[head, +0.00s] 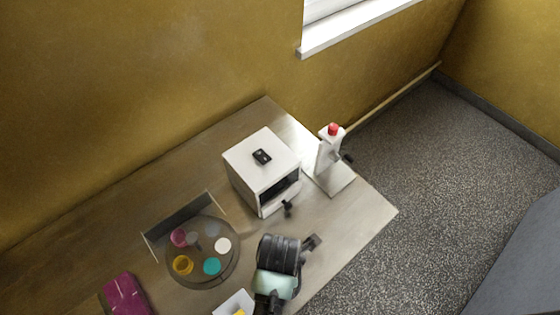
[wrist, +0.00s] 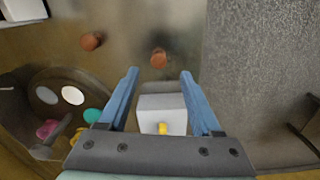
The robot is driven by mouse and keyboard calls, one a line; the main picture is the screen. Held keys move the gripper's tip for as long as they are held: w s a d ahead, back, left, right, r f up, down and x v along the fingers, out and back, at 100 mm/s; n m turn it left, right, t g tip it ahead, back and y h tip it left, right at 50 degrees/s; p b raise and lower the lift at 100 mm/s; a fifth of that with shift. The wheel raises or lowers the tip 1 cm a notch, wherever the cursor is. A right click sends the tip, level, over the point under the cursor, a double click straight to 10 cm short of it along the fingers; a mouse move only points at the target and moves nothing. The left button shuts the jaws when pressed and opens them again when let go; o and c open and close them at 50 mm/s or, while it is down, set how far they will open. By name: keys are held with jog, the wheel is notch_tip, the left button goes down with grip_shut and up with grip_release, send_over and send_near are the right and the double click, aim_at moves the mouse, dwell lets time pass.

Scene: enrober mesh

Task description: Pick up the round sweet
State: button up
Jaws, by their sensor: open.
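Two small brown pieces lie on the tabletop in the wrist view. One brown piece (wrist: 158,58) shows just beyond and between my fingertips, and looks roundish. The other brown piece (wrist: 91,41) lies farther left and also looks round; I cannot tell for sure which is the round sweet. My gripper (wrist: 159,73) is open, its two blue fingers apart with nothing held. A white box (wrist: 174,102) with a yellow thing (wrist: 163,129) shows below, between the fingers. In the head view I cannot make out the brown pieces; my arm covers part of the table.
A round tray (head: 197,282) holds coloured cups and discs to the left. A white cabinet (head: 253,158) and a white stand with a red top (head: 333,129) are at the back. A magenta item (head: 126,296) lies front left. The table's right edge drops to floor.

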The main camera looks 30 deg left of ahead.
jog(key=shift+w+f+p, duration=0.2)
jog(key=shift+f+p, duration=0.3)
jog(key=shift+f, duration=2.05)
grip_shut()
